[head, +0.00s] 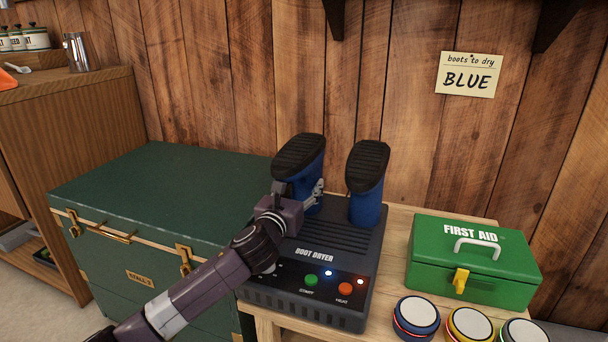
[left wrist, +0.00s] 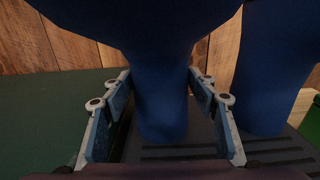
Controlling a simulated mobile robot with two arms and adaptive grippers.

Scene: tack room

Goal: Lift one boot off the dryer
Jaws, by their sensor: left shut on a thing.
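Two blue boots with black soles stand upside down on the black boot dryer (head: 335,240). My left gripper (head: 305,197) is at the left boot (head: 312,172), with its fingers on both sides of the shaft. In the left wrist view the gripper (left wrist: 160,105) is shut on this boot (left wrist: 160,70), whose lower end is at or close to the dryer top (left wrist: 205,150); I cannot tell whether it is raised. The right boot (head: 366,200) stands apart to the right, also in the left wrist view (left wrist: 270,75). My right gripper is not in view.
A green trunk (head: 160,190) stands left of the dryer. A green first aid box (head: 470,262) and several round buttons (head: 416,316) are to the right on the wooden table (head: 400,222). A note (head: 468,75) on the wall reads "boots to dry BLUE".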

